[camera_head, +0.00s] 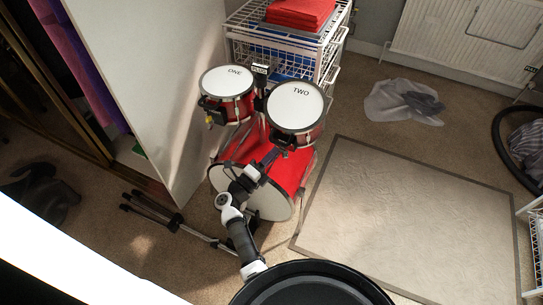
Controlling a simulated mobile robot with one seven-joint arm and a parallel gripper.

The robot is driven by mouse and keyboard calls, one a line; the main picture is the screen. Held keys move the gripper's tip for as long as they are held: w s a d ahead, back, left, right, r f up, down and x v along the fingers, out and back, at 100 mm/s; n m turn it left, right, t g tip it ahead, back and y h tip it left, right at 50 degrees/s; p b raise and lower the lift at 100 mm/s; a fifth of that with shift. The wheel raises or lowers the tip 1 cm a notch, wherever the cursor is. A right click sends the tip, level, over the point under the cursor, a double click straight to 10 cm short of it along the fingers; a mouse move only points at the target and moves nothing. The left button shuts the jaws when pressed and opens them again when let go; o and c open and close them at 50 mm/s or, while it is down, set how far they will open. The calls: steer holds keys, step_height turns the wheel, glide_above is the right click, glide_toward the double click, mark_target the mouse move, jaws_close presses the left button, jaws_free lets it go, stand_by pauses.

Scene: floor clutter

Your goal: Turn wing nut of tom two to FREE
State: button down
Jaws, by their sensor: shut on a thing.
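The tom marked TWO (296,106) sits at the upper right of a small red drum kit, with a white head and a red shell. My gripper (273,155) is at the front lower edge of this tom, reached from below by my white and black arm. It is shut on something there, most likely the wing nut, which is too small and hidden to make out. Any FREE marking cannot be read. The tom marked ONE (227,81) stands to the left. The red bass drum (285,170) is beneath, partly covered by my arm.
A white wire drawer unit (328,62) with red cloth on top stands behind the kit. A white panel (165,90) is close on the left. Dark stand legs (160,212) lie at lower left. A beige rug (400,220) leaves clear floor on the right.

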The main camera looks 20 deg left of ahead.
steer(key=shift+r, duration=0.1)
stand_by(0.4)
steer(key=c, duration=1.5)
jaws_free()
